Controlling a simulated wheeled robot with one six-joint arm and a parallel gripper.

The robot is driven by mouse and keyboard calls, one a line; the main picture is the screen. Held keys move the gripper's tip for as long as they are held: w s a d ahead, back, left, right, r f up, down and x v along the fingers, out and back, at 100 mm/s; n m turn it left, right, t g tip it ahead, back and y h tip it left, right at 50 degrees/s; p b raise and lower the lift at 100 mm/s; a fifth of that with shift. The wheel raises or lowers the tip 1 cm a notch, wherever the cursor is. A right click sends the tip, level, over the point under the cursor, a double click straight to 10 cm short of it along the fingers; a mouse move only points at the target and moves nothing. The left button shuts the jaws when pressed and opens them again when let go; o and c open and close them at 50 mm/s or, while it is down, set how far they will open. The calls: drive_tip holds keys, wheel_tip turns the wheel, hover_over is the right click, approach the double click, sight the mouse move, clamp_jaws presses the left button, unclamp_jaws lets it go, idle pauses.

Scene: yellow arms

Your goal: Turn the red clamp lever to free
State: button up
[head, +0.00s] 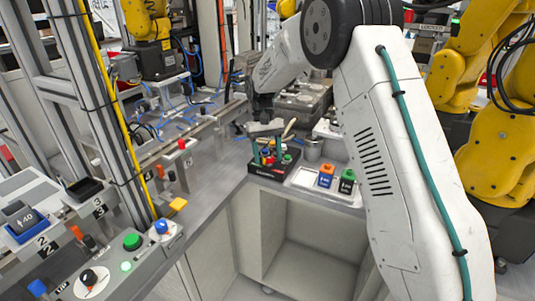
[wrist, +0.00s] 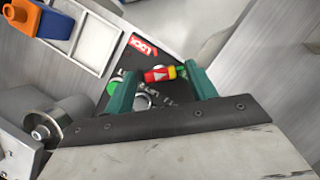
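The red clamp lever (wrist: 160,74) shows in the wrist view as a short red handle with a white arrow mark, yellow and green near its right end. It sits over a dark panel (wrist: 158,105) with a red label reading LOCK (wrist: 142,46) and a green patch (wrist: 112,88) at the left. My gripper (wrist: 161,71) is open, its green fingers on either side of the lever, the right tip very close to it. I cannot tell if it touches. In the head view my gripper (head: 267,153) is over the black clamp box (head: 264,171), hiding part of it.
A pale tray (head: 308,184) with a blue-and-orange block (head: 326,175) and a green-and-black block (head: 347,181) stands right of the box. A button panel (head: 110,262) is at the front left.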

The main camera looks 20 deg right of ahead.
sight(270, 158)
drive_tip(key=v, duration=0.7)
drive_tip(key=shift+r, duration=0.35)
drive_tip(key=shift+w, duration=0.2)
drive_tip(key=x, duration=0.2)
drive_tip(key=shift+s+f, duration=0.2)
drive_tip(key=shift+s, duration=0.2)
drive_tip(key=shift+s+d+r, duration=0.1)
drive_tip(key=shift+s+d, duration=0.05)
drive_tip(key=shift+s, duration=1.1)
drive_tip(key=s+d+r+t, duration=0.1)
drive_tip(key=s+r+t, duration=0.1)
drive_tip(key=s, duration=1.1)
drive_tip(key=s+d+r+t, duration=0.1)
drive_tip(key=s+r, duration=0.4)
drive_tip(key=s, duration=0.8)
drive_tip(key=s+d+r+t, duration=0.1)
drive_tip(key=s+r+t, duration=0.1)
drive_tip(key=s, duration=1.2)
drive_tip(key=shift+r+t, duration=0.4)
drive_tip(key=shift+r, duration=0.5)
